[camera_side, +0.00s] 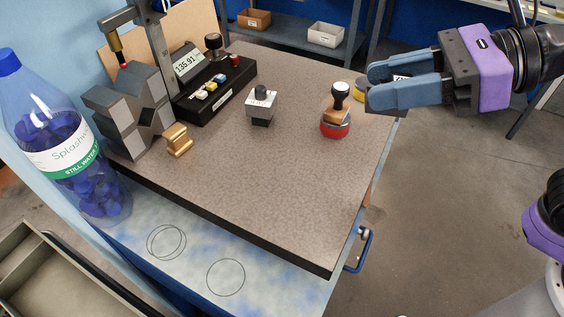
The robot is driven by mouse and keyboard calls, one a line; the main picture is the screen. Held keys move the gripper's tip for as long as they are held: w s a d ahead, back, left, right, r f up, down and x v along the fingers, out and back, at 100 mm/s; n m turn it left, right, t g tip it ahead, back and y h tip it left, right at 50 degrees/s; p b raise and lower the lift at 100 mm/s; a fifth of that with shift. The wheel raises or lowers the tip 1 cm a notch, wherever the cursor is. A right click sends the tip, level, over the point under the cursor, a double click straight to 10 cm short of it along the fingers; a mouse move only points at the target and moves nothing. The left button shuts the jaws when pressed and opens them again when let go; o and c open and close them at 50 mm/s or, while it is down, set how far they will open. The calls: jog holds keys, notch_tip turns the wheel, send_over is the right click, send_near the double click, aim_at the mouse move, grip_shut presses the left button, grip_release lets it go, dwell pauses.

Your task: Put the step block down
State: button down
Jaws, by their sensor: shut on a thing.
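My gripper (385,84) is at the upper right in the side view, over the table's right edge, with its two blue fingers pointing left. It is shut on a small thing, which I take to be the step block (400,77). Only a little of it shows between the fingers, with a pale, marked face; its shape is mostly hidden. It appears to be held above the table top (270,165), but the gap below it cannot be judged exactly.
A red-based stamp-like tool (336,127) and a yellow round item (361,88) are near my fingers. A grey block (261,106), a brass piece (177,140), a black meter box (215,90) and a grey V-shaped fixture (133,112) stand further left. The front middle is clear.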

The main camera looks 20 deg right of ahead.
jog(key=s+n, duration=0.1)
jog(key=s, duration=0.2)
jog(key=g, duration=0.1)
send_over(283, 168)
jog(key=shift+y, duration=0.3)
jog(key=f, duration=0.5)
jog(key=s+d+f, duration=0.1)
jog(key=f, duration=0.2)
jog(key=shift+f, duration=0.35)
jog(key=shift+w+a+f, duration=0.5)
jog(key=shift+a+f, duration=0.05)
jog(key=shift+f, duration=1.65)
jog(key=shift+f, duration=0.15)
jog(key=c, duration=0.7)
grip_release()
